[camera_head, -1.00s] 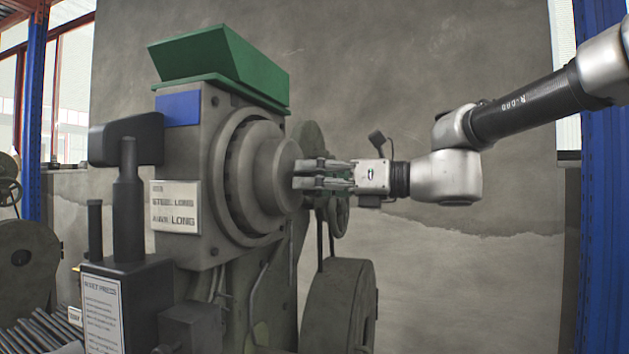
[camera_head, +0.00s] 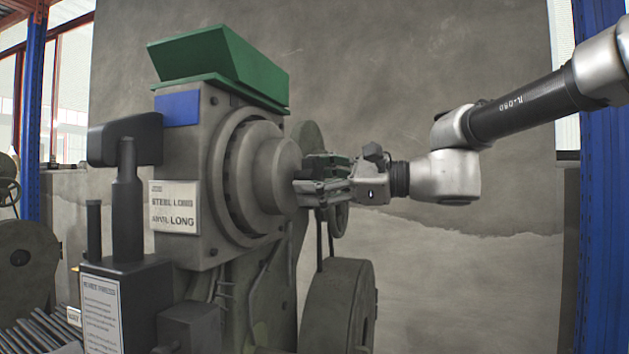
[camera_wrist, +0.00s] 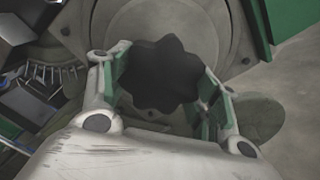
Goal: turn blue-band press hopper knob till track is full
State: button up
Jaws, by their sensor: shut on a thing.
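The press with the blue band (camera_head: 178,109) stands left of centre in the head view, with a green hopper (camera_head: 222,62) on top and a round grey drum (camera_head: 270,175) on its side. My gripper (camera_head: 302,186) reaches in from the right, its fingertips at the drum's front. In the wrist view, a dark lobed knob (camera_wrist: 160,70) sits between the two green-padded fingers of my gripper (camera_wrist: 165,82), which are shut on it. The knob is hidden in the head view. I cannot make out the track or how full it is.
A sign plate (camera_head: 174,207) is on the press front. A dark post with a handle (camera_head: 127,200) stands at its left. A large wheel (camera_head: 338,305) is below my gripper. A blue pillar (camera_head: 603,200) stands at the right. Bare wall lies behind the arm.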

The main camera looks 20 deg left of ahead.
jog(key=n, duration=0.4)
jog(key=shift+w+r+n, duration=0.1)
jog(key=shift+n, duration=0.2)
jog(key=n, duration=0.3)
jog(key=shift+n, duration=0.3)
jog(key=n, duration=0.4)
jog(key=shift+r, duration=0.15)
jog(key=shift+n, duration=1.8)
jog(key=shift+n, duration=0.3)
jog(key=o, duration=1)
jog(key=shift+r, duration=0.1)
